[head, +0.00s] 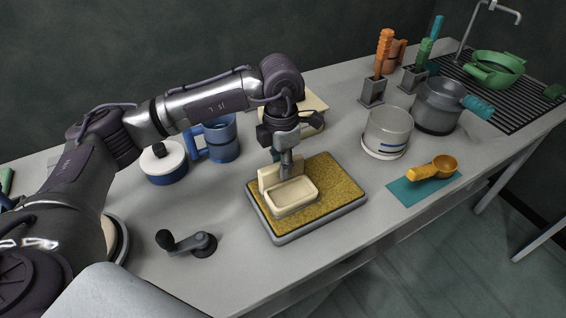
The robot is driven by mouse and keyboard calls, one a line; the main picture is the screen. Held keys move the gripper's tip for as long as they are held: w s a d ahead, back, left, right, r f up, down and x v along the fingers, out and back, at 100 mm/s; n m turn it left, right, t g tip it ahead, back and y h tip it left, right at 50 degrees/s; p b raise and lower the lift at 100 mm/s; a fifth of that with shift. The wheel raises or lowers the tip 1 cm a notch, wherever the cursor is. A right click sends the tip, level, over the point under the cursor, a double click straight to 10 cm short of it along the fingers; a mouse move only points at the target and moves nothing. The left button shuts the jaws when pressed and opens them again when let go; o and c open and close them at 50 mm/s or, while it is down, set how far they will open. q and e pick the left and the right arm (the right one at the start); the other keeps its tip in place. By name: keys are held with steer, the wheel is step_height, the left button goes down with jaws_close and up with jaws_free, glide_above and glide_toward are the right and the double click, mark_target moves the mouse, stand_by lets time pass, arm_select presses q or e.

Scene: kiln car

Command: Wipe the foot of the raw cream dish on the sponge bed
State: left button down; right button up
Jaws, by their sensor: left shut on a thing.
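The raw cream dish (293,198) is a small rectangular dish at the left half of the sponge bed (335,190), a speckled yellow pad in a grey tray. An upright cream piece rises behind the dish's far edge; I cannot tell if it is part of the dish. My left gripper (286,176) points down from above and is shut on the dish at its far side. The dish's foot is hidden, and I cannot tell if it touches the sponge or is just above it. My right gripper is not in view.
A grey crank-like tool (188,243) lies left of the tray, and a blue mug (220,138) and a white-lidded blue pot (163,163) stand behind. To the right are a pale pot (387,132) and an orange scoop (434,169) on a teal mat (408,192). The front edge is clear.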

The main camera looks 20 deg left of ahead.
mark_target(300, 156)
arm_select(q)
steer(key=shift+w+d, duration=0.1)
steer(key=shift+w+d+b, duration=0.25)
steer(key=shift+w+d, duration=0.65)
steer(key=shift+w, duration=0.25)
steer(key=shift+w+d+b, duration=0.25)
steer(key=shift+w+d, duration=0.65)
steer(key=shift+w, duration=0.3)
steer(key=shift+w+d+b, duration=0.25)
steer(key=shift+w+d, duration=0.65)
steer(key=shift+w, duration=0.25)
steer(key=shift+s+a, duration=0.7)
steer(key=shift+s, duration=0.25)
steer(key=shift+s+a, duration=0.7)
steer(key=shift+s, duration=0.2)
steer(key=shift+r, duration=0.15)
steer(key=shift+r+p, duration=1.75)
steer(key=shift+r, duration=1.15)
